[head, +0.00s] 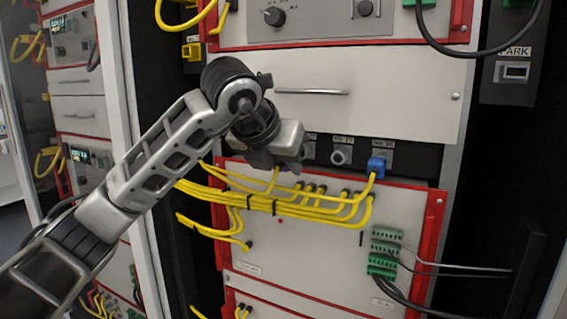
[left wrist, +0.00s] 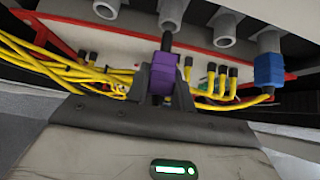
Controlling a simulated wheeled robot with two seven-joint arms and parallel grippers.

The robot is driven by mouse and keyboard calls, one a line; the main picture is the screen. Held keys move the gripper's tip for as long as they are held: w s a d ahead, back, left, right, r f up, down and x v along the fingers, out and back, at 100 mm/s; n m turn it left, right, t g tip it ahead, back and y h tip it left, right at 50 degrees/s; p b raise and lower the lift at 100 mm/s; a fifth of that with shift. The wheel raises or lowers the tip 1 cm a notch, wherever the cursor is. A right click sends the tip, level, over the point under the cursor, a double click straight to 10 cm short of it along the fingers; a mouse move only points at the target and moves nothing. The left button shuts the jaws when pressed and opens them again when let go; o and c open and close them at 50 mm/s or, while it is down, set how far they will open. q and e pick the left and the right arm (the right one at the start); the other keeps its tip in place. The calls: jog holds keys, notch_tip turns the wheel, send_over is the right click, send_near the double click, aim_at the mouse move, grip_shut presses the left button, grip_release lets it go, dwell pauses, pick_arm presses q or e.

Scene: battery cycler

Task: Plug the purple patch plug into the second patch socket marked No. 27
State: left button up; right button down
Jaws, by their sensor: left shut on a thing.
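The purple patch plug (left wrist: 163,74) is between the fingers of my left gripper (left wrist: 160,82), which is shut on it. In the left wrist view a dark tip rises from the plug toward a grey socket (left wrist: 172,10); I cannot tell whether they touch. In the head view my left gripper (head: 262,158) is at the left part of the socket row and hides the plug and the sockets behind it. To its right are a grey socket (head: 341,155) and a blue plug (head: 376,167) seated in the rightmost socket. The labels are too small to read surely. My right gripper is not in view.
A bundle of yellow cables (head: 290,205) runs just below the gripper across the red-edged panel. Green terminal blocks (head: 384,250) with dark wires are at the lower right. A drawer handle (head: 312,91) is above the sockets. A PARK holder (head: 514,72) is at the upper right.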

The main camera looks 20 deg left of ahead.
pick_arm(q)
jog(key=shift+w+p, duration=0.7)
jog(key=shift+w, duration=1.15)
dwell(1.7)
jog(key=o, duration=0.8)
jog(key=shift+o, duration=0.2)
